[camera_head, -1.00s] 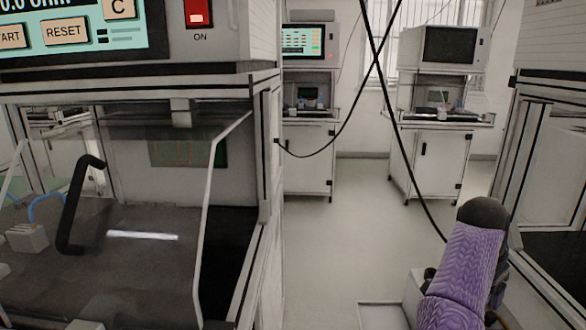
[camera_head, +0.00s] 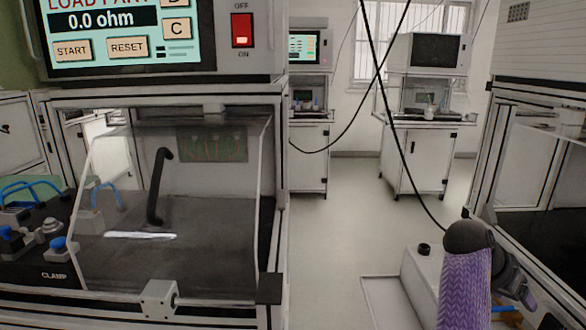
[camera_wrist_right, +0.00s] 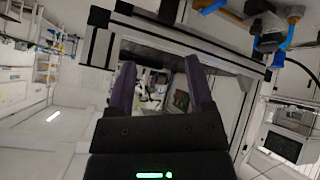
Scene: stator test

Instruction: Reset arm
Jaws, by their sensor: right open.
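My right arm, with a purple patterned sleeve and a dark rounded joint, rises at the lower right of the head view. My right gripper shows in the right wrist view (camera_wrist_right: 161,75), with two dark purplish fingers apart and nothing seen between them. My left gripper is not in view. The tester (camera_head: 165,90) stands at the left of the head view, its screen reading "LOAD PART" and "0.0 ohm". Its clear cover (camera_head: 205,220) with a black handle (camera_head: 158,187) is down over the dark test bed.
A similar machine (camera_head: 535,120) stands close at the right, near my right arm. A red switch (camera_head: 242,31) is on the tester. Two cabinets with machines (camera_head: 418,158) stand at the back. Black cables (camera_head: 391,110) hang across the middle.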

